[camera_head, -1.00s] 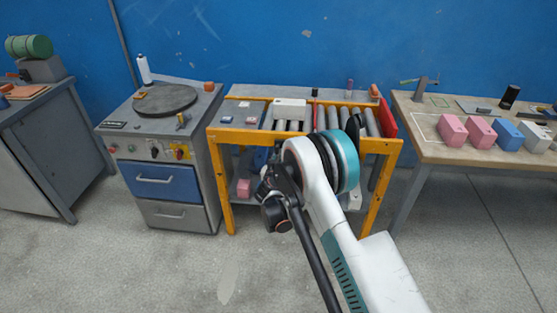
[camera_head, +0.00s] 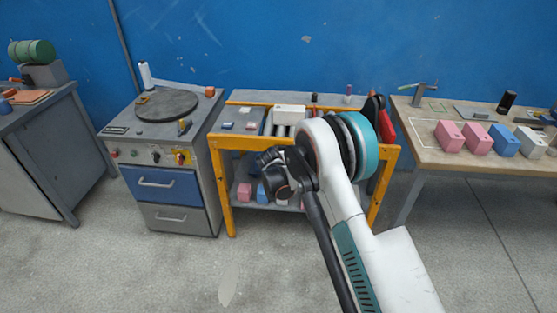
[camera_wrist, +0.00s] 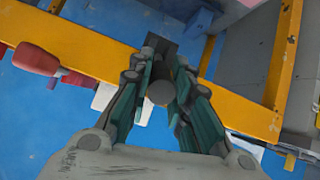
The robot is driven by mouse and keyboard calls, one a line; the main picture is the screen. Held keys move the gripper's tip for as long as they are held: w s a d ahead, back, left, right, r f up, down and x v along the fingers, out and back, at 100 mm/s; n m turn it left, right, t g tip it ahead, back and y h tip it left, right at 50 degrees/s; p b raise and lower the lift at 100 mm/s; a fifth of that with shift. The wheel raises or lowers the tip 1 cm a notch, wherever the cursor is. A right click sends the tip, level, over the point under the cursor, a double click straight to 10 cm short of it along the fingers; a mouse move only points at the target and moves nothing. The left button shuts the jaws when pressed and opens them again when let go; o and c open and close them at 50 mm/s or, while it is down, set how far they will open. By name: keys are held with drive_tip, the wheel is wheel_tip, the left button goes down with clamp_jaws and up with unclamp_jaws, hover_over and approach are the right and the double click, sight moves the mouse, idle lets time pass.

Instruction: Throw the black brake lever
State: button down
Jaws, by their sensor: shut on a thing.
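In the wrist view, my gripper (camera_wrist: 161,68) has its teal-lined fingers closed in on the black brake lever (camera_wrist: 160,93), whose round end shows between them. A dark block lies just beyond the fingertips. The lever's lower part and its pivot are hidden. In the head view, my arm covers the right part of the yellow-framed roller stand (camera_head: 227,180).
A grey cabinet with a turntable (camera_head: 167,103) is left, and a wooden table with pink (camera_head: 448,134), blue (camera_head: 505,139) and white blocks is right. The wrist view shows a red handle (camera_wrist: 35,58). The front floor is clear.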

drive_tip(key=c, duration=1.4)
unclamp_jaws()
drive_tip(key=shift+c, duration=0.2)
drive_tip(key=shift+s+r, duration=0.1)
drive_tip(key=v, duration=1.1)
drive_tip(key=shift+s+r, duration=0.25)
